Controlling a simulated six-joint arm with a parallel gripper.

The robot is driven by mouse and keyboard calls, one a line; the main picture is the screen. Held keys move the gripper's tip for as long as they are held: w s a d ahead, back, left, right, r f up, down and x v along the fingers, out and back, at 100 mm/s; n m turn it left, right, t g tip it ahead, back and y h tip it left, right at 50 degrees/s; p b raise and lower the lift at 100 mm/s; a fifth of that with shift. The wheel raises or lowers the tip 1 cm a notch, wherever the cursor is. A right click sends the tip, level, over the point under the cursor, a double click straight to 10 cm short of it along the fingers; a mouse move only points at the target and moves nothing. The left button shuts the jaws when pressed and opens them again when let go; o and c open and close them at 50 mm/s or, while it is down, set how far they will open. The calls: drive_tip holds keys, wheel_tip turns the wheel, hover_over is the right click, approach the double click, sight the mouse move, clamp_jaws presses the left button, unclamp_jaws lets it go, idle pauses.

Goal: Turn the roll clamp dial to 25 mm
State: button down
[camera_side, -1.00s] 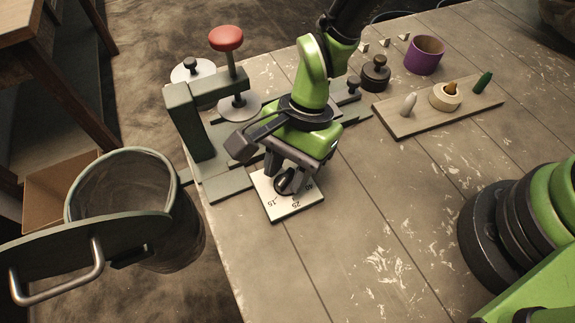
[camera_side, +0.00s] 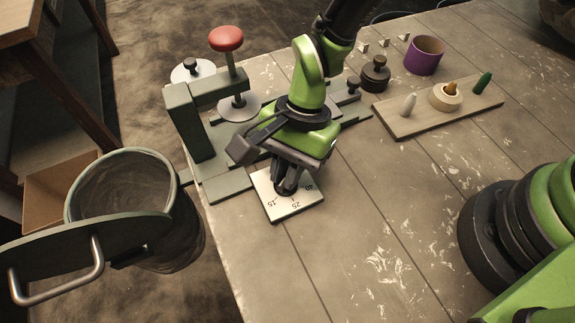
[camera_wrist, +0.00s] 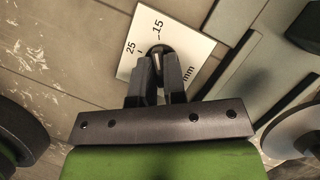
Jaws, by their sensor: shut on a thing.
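The black dial knob (camera_wrist: 159,50) stands on the plate, partly hidden by my fingers. My gripper (camera_side: 286,187) is shut on the knob from above; its two dark fingers (camera_wrist: 159,75) lie on either side of it. I cannot read the pointer's exact setting.
The press frame (camera_side: 190,125) with a red-knobbed lever (camera_side: 226,39) stands behind on the left. A grey bin (camera_side: 130,190) is beside the table's left edge. A wooden board with pegs (camera_side: 425,122) and a purple cup (camera_side: 425,55) are at the right. The front table is clear.

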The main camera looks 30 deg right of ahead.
drive_tip(key=n+h, duration=0.1)
drive_tip(key=n, duration=0.2)
drive_tip(key=n+g, duration=0.1)
drive_tip(key=n, duration=0.1)
drive_tip(key=shift+a+f+n+h, duration=0.1)
drive_tip(key=shift+a+n+h, duration=0.05)
drive_tip(key=shift+n+h, duration=0.25)
drive_tip(key=n+h, duration=0.1)
drive_tip(key=n, duration=0.4)
drive_tip(key=shift+a+g+h, duration=0.1)
drive_tip(key=shift+g+h, duration=0.3)
drive_tip(key=c, duration=1.2)
unclamp_jaws()
drive_tip(key=shift+w, duration=0.1)
drive_tip(key=v, duration=0.6)
drive_tip(key=shift+w+r, duration=0.2)
drive_tip(key=shift+r, duration=0.15)
drive_tip(key=shift+w+r, duration=0.1)
drive_tip(key=shift+r, duration=0.25)
